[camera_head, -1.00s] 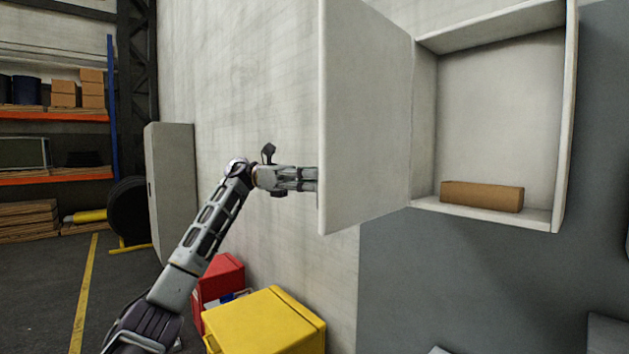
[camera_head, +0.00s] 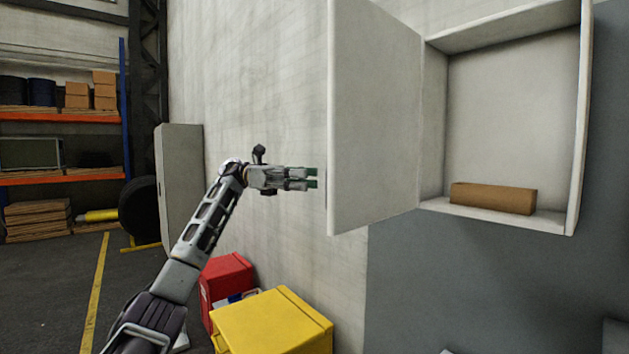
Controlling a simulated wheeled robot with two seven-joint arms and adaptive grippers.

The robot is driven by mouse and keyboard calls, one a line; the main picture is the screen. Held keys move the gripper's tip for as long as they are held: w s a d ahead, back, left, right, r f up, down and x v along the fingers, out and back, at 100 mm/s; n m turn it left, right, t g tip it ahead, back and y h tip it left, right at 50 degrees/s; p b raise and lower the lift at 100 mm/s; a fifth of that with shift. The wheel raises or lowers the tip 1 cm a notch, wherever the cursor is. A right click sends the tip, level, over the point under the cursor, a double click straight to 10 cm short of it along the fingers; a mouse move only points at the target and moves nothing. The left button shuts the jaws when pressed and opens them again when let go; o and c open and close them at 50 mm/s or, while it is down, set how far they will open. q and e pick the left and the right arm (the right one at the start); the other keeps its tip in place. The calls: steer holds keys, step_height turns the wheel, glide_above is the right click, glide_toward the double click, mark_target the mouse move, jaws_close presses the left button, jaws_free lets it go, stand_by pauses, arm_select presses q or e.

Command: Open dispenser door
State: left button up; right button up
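The white dispenser door (camera_head: 375,120) stands swung wide open on the left of the wall-mounted dispenser box (camera_head: 432,125). A brown block (camera_head: 493,198) lies on the floor of the box. My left gripper (camera_head: 316,178) is just left of the door's free edge, with a small gap between its fingertips and the door. Its two greenish-tipped fingers are slightly apart with nothing between them. My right gripper is not in view.
A yellow box (camera_head: 272,325) and a red box (camera_head: 226,280) stand below my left arm. A grey cabinet (camera_head: 180,190), a black tyre (camera_head: 138,208) and shelving (camera_head: 60,118) are at the left. The wall beside the gripper is bare.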

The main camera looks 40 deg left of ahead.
arm_select(q)
steer(key=a, duration=0.6)
steer(key=shift+s, duration=0.35)
stand_by(0.3)
steer(key=shift+n, duration=0.3)
